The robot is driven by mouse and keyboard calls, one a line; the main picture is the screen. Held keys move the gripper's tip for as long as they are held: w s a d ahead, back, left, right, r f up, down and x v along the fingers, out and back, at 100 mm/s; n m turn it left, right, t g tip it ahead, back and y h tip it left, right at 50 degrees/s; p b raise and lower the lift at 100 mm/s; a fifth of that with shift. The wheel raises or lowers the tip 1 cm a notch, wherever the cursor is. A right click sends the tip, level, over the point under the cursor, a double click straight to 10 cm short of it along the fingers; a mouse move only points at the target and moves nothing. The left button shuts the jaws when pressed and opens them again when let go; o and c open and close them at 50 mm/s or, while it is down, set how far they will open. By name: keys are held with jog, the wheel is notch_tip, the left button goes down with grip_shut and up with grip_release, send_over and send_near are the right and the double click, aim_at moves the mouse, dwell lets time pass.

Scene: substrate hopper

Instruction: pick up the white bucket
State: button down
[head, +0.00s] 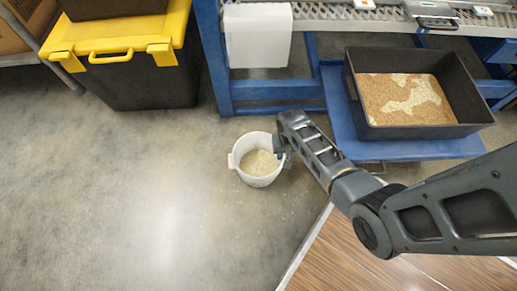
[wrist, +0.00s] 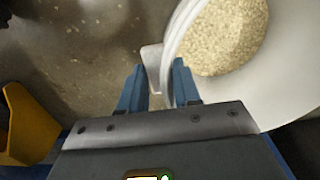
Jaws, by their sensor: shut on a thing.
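The white bucket (head: 257,178) stands upright on the concrete floor, left of the blue stand, with pale grainy material inside. In the wrist view the bucket (wrist: 292,85) fills the upper right, and its grain shows through the open top. My gripper (head: 282,152) is at the bucket's right rim in the head view. In the wrist view the blue fingers of my gripper (wrist: 161,82) sit on either side of the bucket's side, at a small white tab, and are shut on it. Whether the bucket's base touches the floor is hard to tell.
A black tray (head: 468,110) of brown and pale substrate sits on a low blue platform (head: 345,125) at right. A black bin with a yellow lid (head: 120,50) stands upper left. A wooden deck (head: 350,260) lies lower right. The floor (head: 120,200) left of the bucket is clear.

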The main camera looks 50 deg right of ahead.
jog(key=shift+r, duration=0.1)
dwell(0.3)
notch_tip(320, 180, up, 10)
jog(key=p, duration=0.5)
jog(key=shift+p, duration=0.4)
